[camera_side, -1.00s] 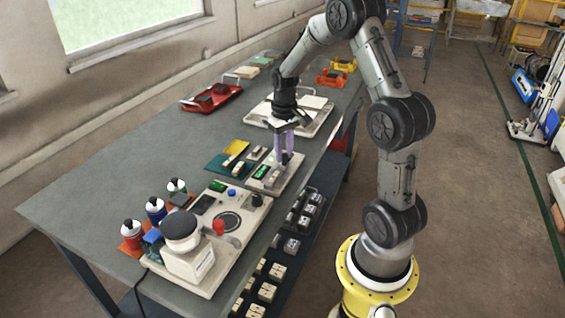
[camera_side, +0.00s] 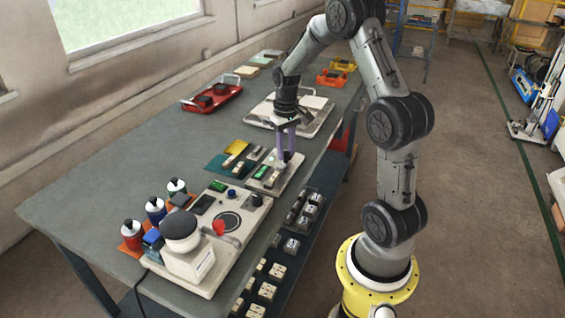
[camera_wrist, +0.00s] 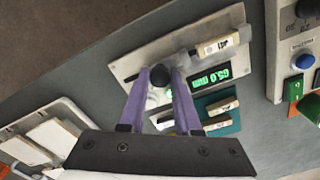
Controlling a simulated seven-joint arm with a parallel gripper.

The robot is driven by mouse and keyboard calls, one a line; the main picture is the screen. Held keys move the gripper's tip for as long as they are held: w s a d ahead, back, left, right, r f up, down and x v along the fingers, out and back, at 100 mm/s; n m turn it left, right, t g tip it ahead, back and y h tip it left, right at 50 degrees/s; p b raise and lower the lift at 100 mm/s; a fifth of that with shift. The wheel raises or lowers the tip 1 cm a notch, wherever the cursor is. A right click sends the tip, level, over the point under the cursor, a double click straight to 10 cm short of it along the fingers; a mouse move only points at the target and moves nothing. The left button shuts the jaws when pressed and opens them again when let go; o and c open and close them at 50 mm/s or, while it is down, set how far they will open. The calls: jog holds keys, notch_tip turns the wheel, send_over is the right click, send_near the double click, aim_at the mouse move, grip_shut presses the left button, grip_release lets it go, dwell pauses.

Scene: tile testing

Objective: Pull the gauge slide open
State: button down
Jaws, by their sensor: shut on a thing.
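The gauge is a pale plate (camera_wrist: 141,61) with a grey slide and a lit green display (camera_wrist: 210,77), which seems to read 65.0 mm. In the side view the gauge (camera_side: 277,183) lies near the table's front edge. My gripper (camera_wrist: 161,78) has its two purple fingers shut on the gauge slide's black knob (camera_wrist: 160,75). In the side view my gripper (camera_side: 286,158) reaches down to the far end of the gauge. A labelled beige tile (camera_wrist: 218,45) lies by the slide's other end, beside the display.
A tester panel (camera_side: 240,222) with buttons and a round pad stands in front. A white tray (camera_side: 318,124) lies behind my gripper, and a red tray (camera_side: 228,95) farther back. The table's left side is clear.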

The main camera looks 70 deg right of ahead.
jog(key=shift+d, duration=0.2)
jog(key=shift+d+r, duration=0.1)
jog(key=shift+d, duration=0.55)
jog(key=c, duration=0.6)
grip_release()
jog(key=shift+c, duration=0.2)
jog(key=shift+r, duration=2.95)
